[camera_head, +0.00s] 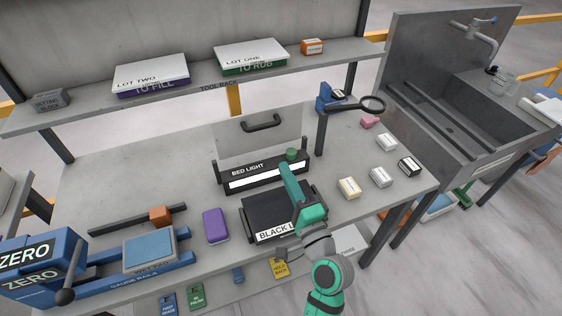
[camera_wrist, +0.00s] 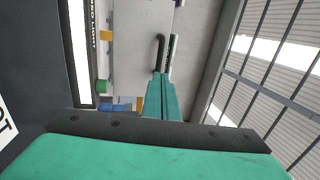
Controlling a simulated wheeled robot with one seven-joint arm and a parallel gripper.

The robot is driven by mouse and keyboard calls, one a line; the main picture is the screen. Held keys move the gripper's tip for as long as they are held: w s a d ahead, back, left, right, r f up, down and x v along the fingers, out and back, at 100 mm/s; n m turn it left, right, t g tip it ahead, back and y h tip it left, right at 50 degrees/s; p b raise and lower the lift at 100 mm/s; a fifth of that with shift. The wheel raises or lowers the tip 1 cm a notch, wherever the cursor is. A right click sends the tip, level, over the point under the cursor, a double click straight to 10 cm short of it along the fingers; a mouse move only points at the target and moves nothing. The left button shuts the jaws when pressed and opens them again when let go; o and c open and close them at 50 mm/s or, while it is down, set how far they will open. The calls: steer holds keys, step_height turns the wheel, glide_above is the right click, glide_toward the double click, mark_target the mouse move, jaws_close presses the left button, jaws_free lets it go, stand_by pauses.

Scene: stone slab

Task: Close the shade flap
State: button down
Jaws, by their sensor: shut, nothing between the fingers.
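The shade flap (camera_head: 258,143) is a pale grey panel standing raised behind the black box labelled BED LIGHT (camera_head: 252,170), with a black bar handle (camera_head: 261,123) at its top edge. In the wrist view, the flap (camera_wrist: 128,65) and its handle (camera_wrist: 158,48) lie beyond my fingertips. My gripper (camera_head: 284,168) is shut and empty, close to the box's green knob (camera_head: 292,154) in the head view. In the wrist view, my gripper (camera_wrist: 160,78) has its teal fingers together, with the tips overlapping the handle's lower end. I cannot tell whether they touch it.
A black box labelled BLACK (camera_head: 258,208) lies below my gripper. A purple block (camera_head: 215,226) is to its left; small labelled boxes (camera_head: 349,187) stand to its right. A magnifier stand (camera_head: 338,98) is at the back right. The tool rack shelf (camera_head: 206,86) runs behind the flap.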

mark_target(265, 128)
steer(key=x, duration=1.2)
steer(key=shift+w, duration=0.25)
